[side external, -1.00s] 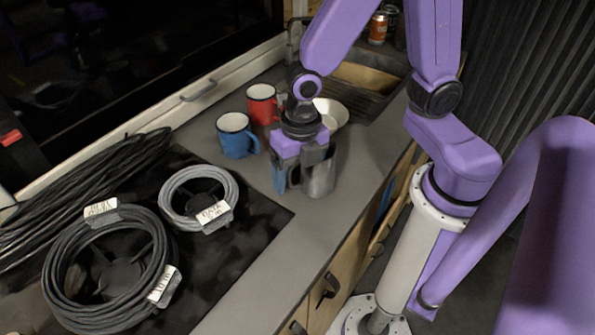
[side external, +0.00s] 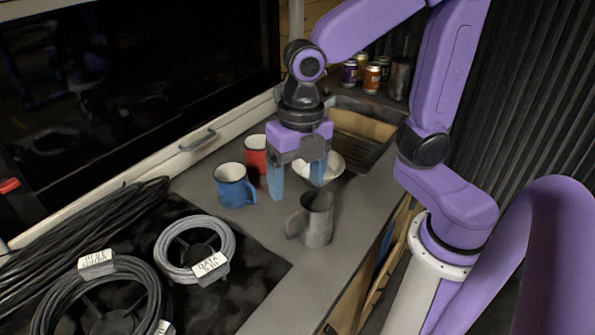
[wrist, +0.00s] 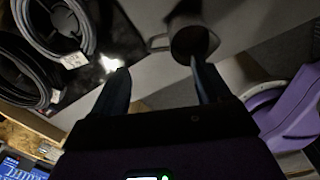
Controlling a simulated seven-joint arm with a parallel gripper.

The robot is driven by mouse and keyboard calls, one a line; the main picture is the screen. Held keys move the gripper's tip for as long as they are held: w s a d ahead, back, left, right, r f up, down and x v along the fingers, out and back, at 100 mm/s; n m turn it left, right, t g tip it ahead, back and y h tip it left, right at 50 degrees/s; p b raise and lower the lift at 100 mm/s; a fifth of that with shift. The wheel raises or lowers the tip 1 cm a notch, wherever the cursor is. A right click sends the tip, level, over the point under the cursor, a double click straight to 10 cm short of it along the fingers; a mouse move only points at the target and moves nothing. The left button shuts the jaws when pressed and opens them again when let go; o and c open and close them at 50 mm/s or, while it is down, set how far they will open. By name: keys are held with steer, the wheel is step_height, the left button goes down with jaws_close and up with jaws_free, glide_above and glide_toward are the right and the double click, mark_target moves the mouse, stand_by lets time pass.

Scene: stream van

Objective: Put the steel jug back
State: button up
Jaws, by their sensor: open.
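The steel jug (side external: 317,222) stands upright on the grey counter, its handle pointing left in the side view. In the wrist view the jug (wrist: 190,40) shows its dark open mouth, with the handle at its left. My gripper (side external: 297,180) is open and empty, raised above the counter, behind and above the jug in the side view. In the wrist view the gripper (wrist: 163,78) has its fingers wide apart, and the right fingertip overlaps the jug's near edge in the picture. I see no grip on the jug.
A blue mug (side external: 232,188), a red mug (side external: 255,155) and a white bowl (side external: 334,166) stand near my gripper. A sink (side external: 375,150) and several cans (side external: 371,78) are behind. Cable coils (side external: 193,248) lie at left. The counter in front of the jug is clear.

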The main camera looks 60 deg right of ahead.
steer(key=shift+s+d+r, duration=0.1)
steer(key=shift+r, duration=0.3)
steer(key=s+d+f+m, duration=0.3)
steer(key=s+d+m, duration=0.4)
steer(key=m, duration=1.1)
steer(key=shift+s+d+f+m, duration=0.25)
steer(key=shift+s+m, duration=0.15)
steer(key=shift+s, duration=1.1)
steer(key=shift+r, duration=0.1)
